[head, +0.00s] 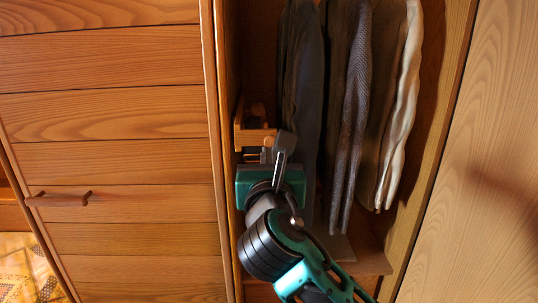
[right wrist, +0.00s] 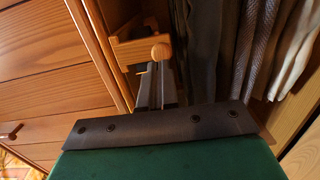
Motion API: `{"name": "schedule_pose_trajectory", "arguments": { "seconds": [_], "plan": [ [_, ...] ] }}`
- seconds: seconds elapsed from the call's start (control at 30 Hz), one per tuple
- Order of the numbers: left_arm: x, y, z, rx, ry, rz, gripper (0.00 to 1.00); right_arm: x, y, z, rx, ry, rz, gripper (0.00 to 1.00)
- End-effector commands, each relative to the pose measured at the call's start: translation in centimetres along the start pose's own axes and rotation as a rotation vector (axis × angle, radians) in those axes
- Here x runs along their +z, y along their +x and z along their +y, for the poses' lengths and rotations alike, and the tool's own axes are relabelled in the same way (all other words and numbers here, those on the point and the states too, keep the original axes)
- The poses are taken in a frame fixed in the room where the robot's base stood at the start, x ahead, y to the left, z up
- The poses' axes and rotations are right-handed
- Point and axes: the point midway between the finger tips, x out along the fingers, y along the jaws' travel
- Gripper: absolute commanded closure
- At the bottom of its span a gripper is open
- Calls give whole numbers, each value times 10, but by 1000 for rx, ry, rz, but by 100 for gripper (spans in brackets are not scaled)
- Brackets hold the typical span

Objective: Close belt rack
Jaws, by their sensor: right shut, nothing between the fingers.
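The wooden belt rack (head: 250,138) is on the left inner wall of the open wardrobe compartment, with its front end toward me. In the right wrist view the rack (right wrist: 133,52) shows a slatted body and a round knob (right wrist: 161,52) at its front end. My right gripper (head: 283,146) is shut and empty. Its fingers (right wrist: 158,84) point at the rack and are just in front of the knob. I cannot tell whether they touch it. My gripper hides the lower part of the rack. My left gripper is not in view.
Dark and light trousers (head: 357,90) hang just right of my right gripper. A closed slatted cabinet door (head: 110,110) with a wooden handle (head: 58,199) is on the left. A plain wooden panel (head: 490,150) bounds the right side.

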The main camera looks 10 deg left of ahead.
Motion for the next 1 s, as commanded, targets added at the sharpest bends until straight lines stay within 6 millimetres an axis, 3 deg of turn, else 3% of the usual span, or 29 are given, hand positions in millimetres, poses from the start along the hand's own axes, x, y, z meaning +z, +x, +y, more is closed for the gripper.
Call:
{"name": "schedule_pose_trajectory", "arguments": {
  "seconds": [0.2,0.63,1.0],
  "plan": [
    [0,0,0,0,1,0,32,0,15,0,0,1,1,100],
    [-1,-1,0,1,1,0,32,1,19,1,0,-1,-1,100],
    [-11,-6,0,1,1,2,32,0,58,2,2,-1,-2,100]
  ]
}}
